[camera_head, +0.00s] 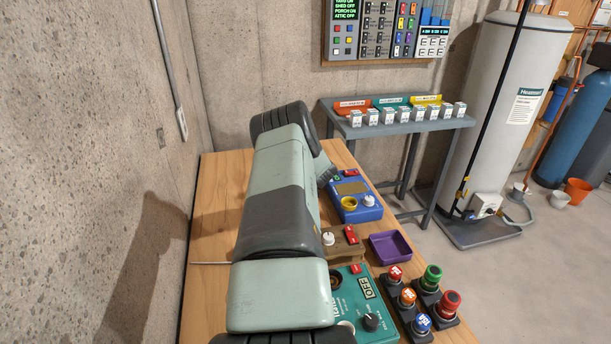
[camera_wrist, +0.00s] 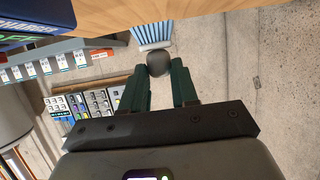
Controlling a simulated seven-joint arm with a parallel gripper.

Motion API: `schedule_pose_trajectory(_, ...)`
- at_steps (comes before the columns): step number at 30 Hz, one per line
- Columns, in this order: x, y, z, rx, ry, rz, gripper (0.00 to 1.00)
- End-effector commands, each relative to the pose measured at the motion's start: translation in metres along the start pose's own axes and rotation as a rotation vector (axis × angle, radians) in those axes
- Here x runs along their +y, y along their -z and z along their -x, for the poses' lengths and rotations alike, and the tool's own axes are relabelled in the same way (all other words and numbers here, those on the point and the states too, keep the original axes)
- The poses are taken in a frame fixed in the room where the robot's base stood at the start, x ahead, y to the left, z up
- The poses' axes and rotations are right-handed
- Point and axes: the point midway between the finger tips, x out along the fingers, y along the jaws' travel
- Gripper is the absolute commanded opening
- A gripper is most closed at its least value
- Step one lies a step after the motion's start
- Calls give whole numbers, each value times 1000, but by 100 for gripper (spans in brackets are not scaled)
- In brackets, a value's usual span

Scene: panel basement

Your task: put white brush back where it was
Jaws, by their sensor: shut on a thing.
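My gripper (camera_wrist: 161,75) has its two dark green fingers closed around a grey rounded piece in the wrist view. Beyond that piece spread pale blue-white bristles, which I take as the white brush (camera_wrist: 152,35). The brush shows against the edge of the wooden table (camera_wrist: 210,12); I cannot tell whether it touches the table. In the head view my own arm hides the gripper and the brush.
On the table (camera_head: 215,215) stand a blue box (camera_head: 362,214), a purple tray (camera_head: 390,248), a teal panel (camera_head: 380,327) and several coloured buttons (camera_head: 433,277). A thin pale rod (camera_head: 210,263) shows left of my arm. A grey side table (camera_head: 400,128) stands behind.

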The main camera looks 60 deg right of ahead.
Motion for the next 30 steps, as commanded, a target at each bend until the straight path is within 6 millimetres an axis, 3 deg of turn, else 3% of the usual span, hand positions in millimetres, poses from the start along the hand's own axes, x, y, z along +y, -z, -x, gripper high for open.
schedule_pose_trajectory(14,0,-49,-20,1,-1,1,0)
schedule_pose_trajectory(25,0,-52,-22,2,-1,0,0)
schedule_pose_trajectory(26,0,-52,-22,2,-1,0,32)
schedule_pose_trajectory(30,0,-52,-22,1,-1,0,53)
